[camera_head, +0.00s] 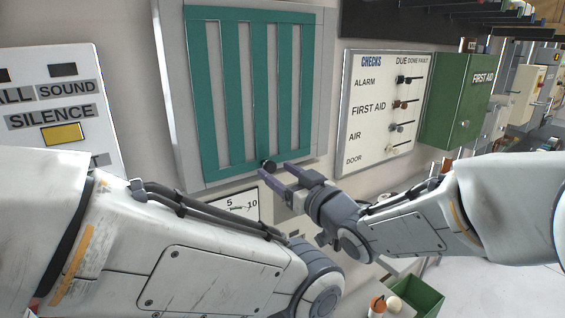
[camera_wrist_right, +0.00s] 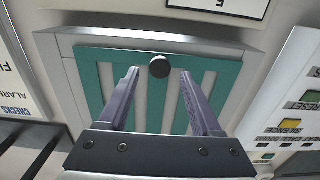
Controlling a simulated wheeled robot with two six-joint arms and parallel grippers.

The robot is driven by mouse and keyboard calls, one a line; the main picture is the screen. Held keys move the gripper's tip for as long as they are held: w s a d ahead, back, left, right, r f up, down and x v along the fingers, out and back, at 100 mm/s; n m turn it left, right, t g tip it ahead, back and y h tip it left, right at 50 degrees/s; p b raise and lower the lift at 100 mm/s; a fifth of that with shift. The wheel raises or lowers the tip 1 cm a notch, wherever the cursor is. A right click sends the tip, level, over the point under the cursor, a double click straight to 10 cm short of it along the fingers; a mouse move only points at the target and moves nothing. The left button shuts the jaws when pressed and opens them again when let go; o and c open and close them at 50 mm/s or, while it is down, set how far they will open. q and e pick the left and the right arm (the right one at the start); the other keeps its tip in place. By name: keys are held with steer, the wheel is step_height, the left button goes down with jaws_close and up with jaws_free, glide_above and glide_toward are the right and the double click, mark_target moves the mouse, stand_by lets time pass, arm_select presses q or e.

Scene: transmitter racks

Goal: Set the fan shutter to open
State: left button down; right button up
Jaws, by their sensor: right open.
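The fan shutter is a teal slatted panel (camera_head: 235,90) in a grey frame on the wall. Pale vertical strips show between its slats. A black round knob (camera_head: 267,165) sits at its lower edge; it also shows in the right wrist view (camera_wrist_right: 160,67). My right gripper (camera_head: 277,172) is open, with its fingertips close to the knob. In the right wrist view, the knob shows between and slightly beyond the two fingertips (camera_wrist_right: 160,74); contact cannot be told. My left arm crosses the lower left of the head view, and its gripper is not visible.
A checks board with small knobs (camera_head: 385,110) and a green first aid box (camera_head: 458,100) are right of the shutter. A silence panel (camera_head: 60,110) is at left. A green bin (camera_head: 415,298) stands low.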

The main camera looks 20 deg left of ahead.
steer(key=shift+x, duration=1.05)
jaws_close()
steer(key=shift+d, duration=0.1)
stand_by(0.6)
